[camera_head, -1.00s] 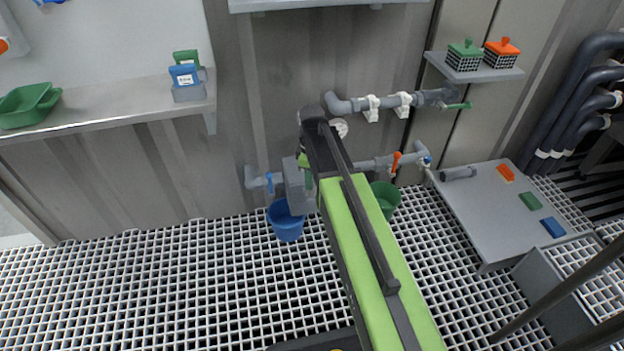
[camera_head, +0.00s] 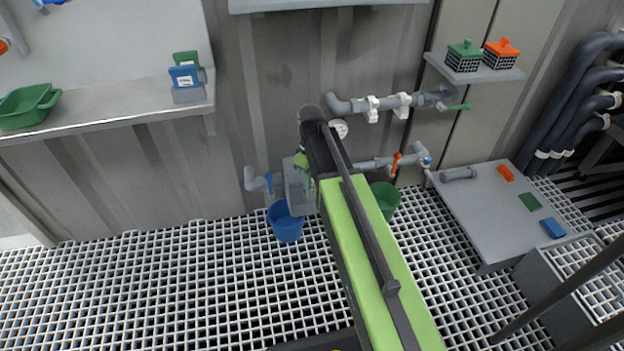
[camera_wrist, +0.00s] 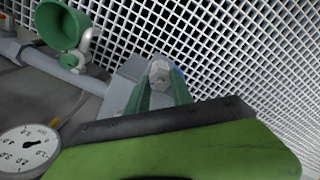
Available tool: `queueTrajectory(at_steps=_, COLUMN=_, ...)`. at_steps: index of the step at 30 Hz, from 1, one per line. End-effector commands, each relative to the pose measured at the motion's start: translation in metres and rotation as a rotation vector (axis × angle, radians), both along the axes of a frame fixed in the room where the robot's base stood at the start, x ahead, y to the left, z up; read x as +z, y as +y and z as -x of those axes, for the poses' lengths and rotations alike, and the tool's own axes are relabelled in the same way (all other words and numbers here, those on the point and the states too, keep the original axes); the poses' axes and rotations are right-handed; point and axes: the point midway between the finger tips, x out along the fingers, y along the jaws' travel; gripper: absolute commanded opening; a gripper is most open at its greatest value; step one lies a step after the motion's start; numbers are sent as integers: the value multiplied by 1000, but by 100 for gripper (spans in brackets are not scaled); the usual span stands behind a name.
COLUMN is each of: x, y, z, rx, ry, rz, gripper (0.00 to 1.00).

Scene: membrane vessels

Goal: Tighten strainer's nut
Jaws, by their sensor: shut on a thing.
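The strainer (camera_head: 298,195) is a grey box in the low pipe line on the wall, above the blue bucket. In the wrist view its grey body (camera_wrist: 122,88) lies beyond my gripper. The strainer's nut (camera_wrist: 160,70) is a pale hexagonal piece at the tips of my gripper's green fingers. My gripper (camera_wrist: 158,84) is shut on it, one finger on each side. In the head view my gripper (camera_head: 301,163) shows as a small green tilted piece at the strainer, and my arm hides part of the strainer and the nut.
A blue bucket (camera_head: 286,222) stands below the strainer, and a green bucket (camera_head: 386,197) stands to the right. An orange-handled valve (camera_head: 396,164) is on the same pipe. A pressure gauge (camera_wrist: 27,150) is close to my wrist. The grating floor at left is clear.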

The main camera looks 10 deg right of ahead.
Motion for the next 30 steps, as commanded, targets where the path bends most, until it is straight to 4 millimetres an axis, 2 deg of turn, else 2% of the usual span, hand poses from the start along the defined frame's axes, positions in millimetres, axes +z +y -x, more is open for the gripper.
queueTrajectory(at_steps=18, x=0, y=0, z=-1, rx=-548, ry=-2, rz=-1, gripper=0)
queueTrajectory(at_steps=30, x=0, y=0, z=-1, rx=-733, ry=-3, rz=-2, gripper=0)
